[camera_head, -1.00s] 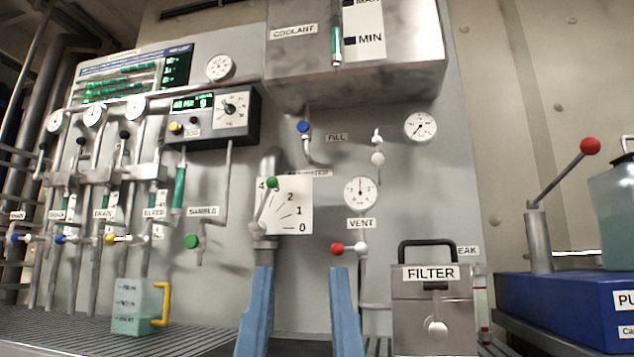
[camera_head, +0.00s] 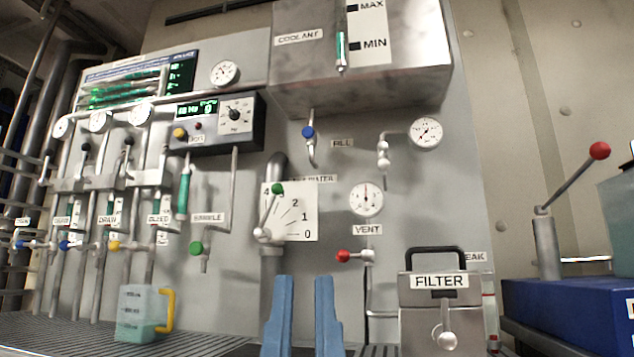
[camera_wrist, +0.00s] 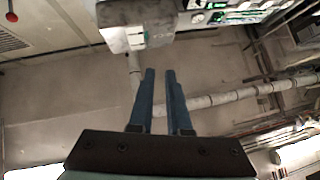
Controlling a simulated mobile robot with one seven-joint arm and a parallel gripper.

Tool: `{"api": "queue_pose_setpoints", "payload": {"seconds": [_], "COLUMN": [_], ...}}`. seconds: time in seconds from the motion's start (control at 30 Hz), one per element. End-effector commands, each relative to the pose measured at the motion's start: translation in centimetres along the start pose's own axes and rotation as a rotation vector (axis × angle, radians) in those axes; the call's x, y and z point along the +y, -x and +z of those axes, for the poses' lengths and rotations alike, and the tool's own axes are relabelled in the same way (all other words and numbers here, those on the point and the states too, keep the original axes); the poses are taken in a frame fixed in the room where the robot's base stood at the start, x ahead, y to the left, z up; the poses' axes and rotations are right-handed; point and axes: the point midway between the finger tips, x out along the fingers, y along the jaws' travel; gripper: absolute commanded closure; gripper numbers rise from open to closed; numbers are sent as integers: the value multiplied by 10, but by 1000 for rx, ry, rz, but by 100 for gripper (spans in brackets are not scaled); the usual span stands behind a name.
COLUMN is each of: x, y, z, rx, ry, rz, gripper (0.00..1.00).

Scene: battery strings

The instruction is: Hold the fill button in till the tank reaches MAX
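The blue fill button (camera_head: 308,132) sits on a pipe under the coolant tank (camera_head: 350,85), beside the FILL label (camera_head: 342,143). The tank's sight glass (camera_head: 340,40) shows green, with MAX and MIN marks to its right. The top of the glass is cut off by the picture edge. My gripper (camera_head: 302,285) is well below the button and touches nothing in view. Its two blue fingers are apart with a narrow gap and nothing between them. In the wrist view the fingers (camera_wrist: 160,75) are also slightly apart and empty.
A green-knobbed lever (camera_head: 277,189) over a numbered dial stands below the button. A red vent handle (camera_head: 344,256) and the FILTER box (camera_head: 440,315) are at the lower right. A measuring jug (camera_head: 140,312) stands on the left grating. The panel just below the button is fairly clear.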

Motion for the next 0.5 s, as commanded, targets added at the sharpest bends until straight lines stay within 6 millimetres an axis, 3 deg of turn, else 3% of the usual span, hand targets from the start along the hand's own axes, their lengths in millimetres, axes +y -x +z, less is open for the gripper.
{"api": "queue_pose_setpoints", "payload": {"seconds": [0.07, 0.5], "x": [0, 0], "y": [-10, -98], "z": [-9, -93], "rx": [0, 1], "ry": [0, 0], "rz": [0, 0], "gripper": [100, 100]}}
